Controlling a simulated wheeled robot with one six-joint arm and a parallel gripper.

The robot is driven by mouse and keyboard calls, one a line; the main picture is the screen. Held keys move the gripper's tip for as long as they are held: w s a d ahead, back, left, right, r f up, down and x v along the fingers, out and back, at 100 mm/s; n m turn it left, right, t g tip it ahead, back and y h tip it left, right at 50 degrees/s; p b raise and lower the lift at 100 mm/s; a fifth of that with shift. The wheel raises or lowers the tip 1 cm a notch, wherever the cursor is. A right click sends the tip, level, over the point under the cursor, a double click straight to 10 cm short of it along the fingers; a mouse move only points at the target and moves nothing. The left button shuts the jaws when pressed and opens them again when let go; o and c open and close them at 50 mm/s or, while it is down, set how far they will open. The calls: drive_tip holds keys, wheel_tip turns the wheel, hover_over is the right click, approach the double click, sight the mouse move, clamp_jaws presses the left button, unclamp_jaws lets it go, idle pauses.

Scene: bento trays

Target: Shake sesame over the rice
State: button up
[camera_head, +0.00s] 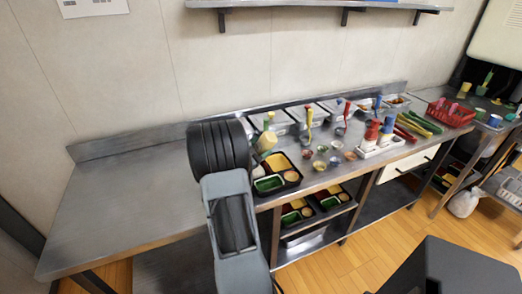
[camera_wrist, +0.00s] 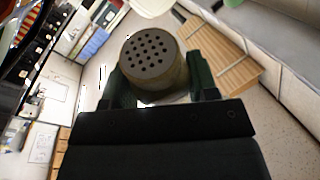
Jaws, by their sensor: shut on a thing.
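My gripper (camera_wrist: 152,85) is shut on the sesame shaker (camera_wrist: 152,62), with one dark green finger on each side. The shaker's dark lid with several holes faces the wrist camera. In the head view the pale yellow shaker (camera_head: 267,141) shows just right of my dark wrist, above the back of a black bento tray (camera_head: 292,184), and looks tilted. The tray stands at the table's front edge, with a yellow compartment and a green compartment visible. My arm hides the tray's left side. I cannot make out rice or sesame grains in it.
Small bowls (camera_head: 320,165) and a white holder (camera_head: 381,147) with red- and blue-topped bottles stand right of the tray. Metal bins with coloured utensils line the back. A red basket (camera_head: 450,112) is farther right. The steel table (camera_head: 125,195) is clear on the left.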

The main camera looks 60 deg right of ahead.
drive_tip(key=shift+r, duration=0.9)
wheel_tip(320, 180, down, 4)
drive_tip(key=b, duration=0.3)
drive_tip(key=shift+r+p, duration=1.2)
drive_tip(key=shift+r, duration=0.8)
drive_tip(key=shift+f, duration=0.1)
wheel_tip(320, 180, down, 4)
drive_tip(key=b, duration=0.3)
drive_tip(key=shift+b, duration=0.35)
drive_tip(key=shift+r, duration=0.3)
